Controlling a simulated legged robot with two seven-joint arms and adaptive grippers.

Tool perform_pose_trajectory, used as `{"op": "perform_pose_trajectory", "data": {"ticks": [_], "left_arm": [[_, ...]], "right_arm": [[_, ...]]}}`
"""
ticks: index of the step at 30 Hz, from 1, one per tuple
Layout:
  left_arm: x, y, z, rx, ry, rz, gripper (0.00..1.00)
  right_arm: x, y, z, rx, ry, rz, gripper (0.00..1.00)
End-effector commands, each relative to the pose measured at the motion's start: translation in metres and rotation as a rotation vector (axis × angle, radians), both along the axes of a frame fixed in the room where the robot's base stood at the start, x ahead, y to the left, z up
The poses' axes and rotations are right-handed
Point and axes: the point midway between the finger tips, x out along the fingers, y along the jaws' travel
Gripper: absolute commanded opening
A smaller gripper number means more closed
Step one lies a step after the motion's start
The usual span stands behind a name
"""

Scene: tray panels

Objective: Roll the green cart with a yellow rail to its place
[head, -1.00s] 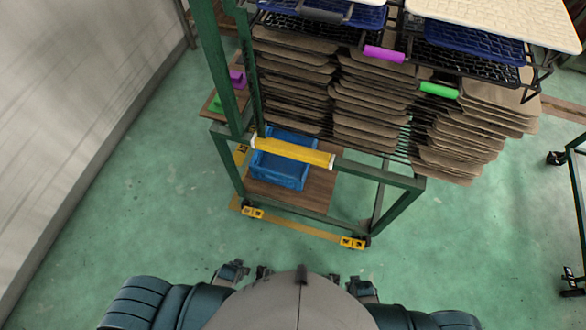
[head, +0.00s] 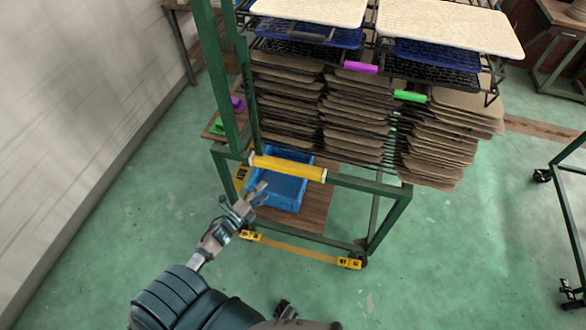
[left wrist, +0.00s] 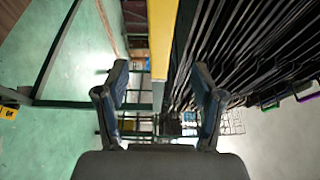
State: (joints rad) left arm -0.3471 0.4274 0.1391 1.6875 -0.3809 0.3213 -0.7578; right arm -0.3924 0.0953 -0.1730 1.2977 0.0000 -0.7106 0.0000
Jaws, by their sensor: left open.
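The green cart (head: 398,212) stands on the floor ahead in the head view, with its yellow rail (head: 288,168) across the near side. My left gripper (head: 250,194) is open, just in front of and below the rail's left part, overlapping the blue crate in the picture. In the left wrist view the rail (left wrist: 162,40) runs upright beyond and between the open fingers (left wrist: 161,80). Nothing is between the fingertips, and I see no contact. My right gripper is not clearly visible.
The cart carries stacked brown boards (head: 350,125), and a blue crate (head: 283,190) sits on its lower wooden shelf. A pale wall (head: 75,110) runs along the left. Another green frame on castors (head: 562,205) stands at the right. The green floor (head: 450,255) between them is clear.

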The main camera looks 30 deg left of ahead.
Motion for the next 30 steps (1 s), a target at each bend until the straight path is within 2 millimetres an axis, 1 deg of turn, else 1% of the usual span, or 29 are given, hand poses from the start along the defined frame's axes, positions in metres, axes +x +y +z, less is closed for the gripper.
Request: {"op": "perform_pose_trajectory", "data": {"ticks": [1, 5, 9, 15, 18, 21, 30], "left_arm": [[0.013, -0.002, 0.001, 0.001, -0.003, 0.000, 0.68], [0.044, -0.009, 0.002, 0.002, -0.002, 0.000, 0.68], [0.077, -0.017, 0.002, 0.004, -0.002, 0.001, 0.68], [0.116, -0.023, 0.002, 0.003, 0.001, 0.002, 0.68], [0.129, -0.023, 0.000, 0.000, 0.001, 0.002, 0.68], [0.136, -0.024, 0.000, -0.001, 0.001, 0.002, 0.68], [0.140, -0.025, 0.000, -0.001, 0.003, 0.001, 0.68]], "right_arm": [[0.002, 0.001, 0.001, 0.002, -0.002, -0.001, 0.00], [0.002, 0.004, 0.002, 0.005, 0.000, -0.002, 0.00], [-0.002, 0.005, 0.002, 0.006, 0.011, -0.003, 0.00], [-0.001, 0.003, 0.006, 0.002, 0.015, -0.007, 0.00], [0.000, -0.002, 0.008, -0.004, 0.013, -0.006, 0.00], [0.001, -0.005, 0.010, -0.008, 0.013, -0.007, 0.00], [0.003, 0.001, 0.012, -0.001, 0.011, -0.005, 0.00]]}}
